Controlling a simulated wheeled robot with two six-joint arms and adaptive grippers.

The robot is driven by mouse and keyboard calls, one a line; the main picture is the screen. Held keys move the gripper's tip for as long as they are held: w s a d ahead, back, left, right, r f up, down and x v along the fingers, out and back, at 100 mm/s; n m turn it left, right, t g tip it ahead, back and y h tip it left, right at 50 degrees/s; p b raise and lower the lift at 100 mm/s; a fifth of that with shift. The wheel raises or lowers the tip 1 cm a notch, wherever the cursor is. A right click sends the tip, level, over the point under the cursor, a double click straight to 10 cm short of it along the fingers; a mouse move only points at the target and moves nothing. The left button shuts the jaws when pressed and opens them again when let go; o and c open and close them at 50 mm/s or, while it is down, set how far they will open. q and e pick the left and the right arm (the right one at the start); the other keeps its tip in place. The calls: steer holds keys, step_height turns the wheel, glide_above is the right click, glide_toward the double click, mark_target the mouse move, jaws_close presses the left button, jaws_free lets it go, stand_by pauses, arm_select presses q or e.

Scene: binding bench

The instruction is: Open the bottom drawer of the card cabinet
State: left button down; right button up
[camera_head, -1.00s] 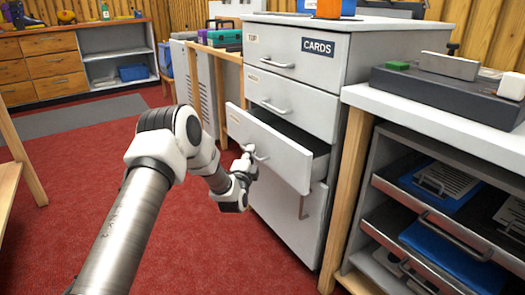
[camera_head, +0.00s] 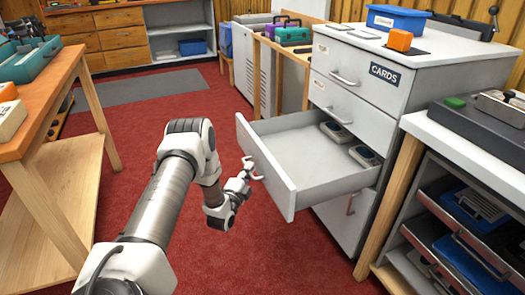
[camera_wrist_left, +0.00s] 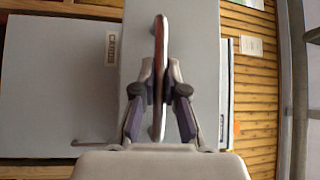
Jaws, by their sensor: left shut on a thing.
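The white card cabinet (camera_head: 375,60) with its CARDS label stands right of centre in the head view. My left gripper (camera_head: 249,171) is at the drawer's front, shut on the bar handle (camera_wrist_left: 159,75), which runs between the fingers in the left wrist view. The two upper drawers are shut. My right gripper is out of view.
A blue bin (camera_head: 397,18) and an orange block (camera_head: 400,40) are on the cabinet top. A white-topped bench (camera_head: 470,150) with trays stands close on the right. A wooden table (camera_head: 45,105) stands at the left. The red floor (camera_head: 255,260) before the drawer is clear.

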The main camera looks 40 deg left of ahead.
arm_select(q)
steer(key=shift+s+a+p, duration=0.3)
steer(key=shift+s, duration=0.5)
steer(key=c, duration=1.2)
jaws_free()
steer(key=v, duration=1.2)
steer(key=shift+w+f, duration=0.1)
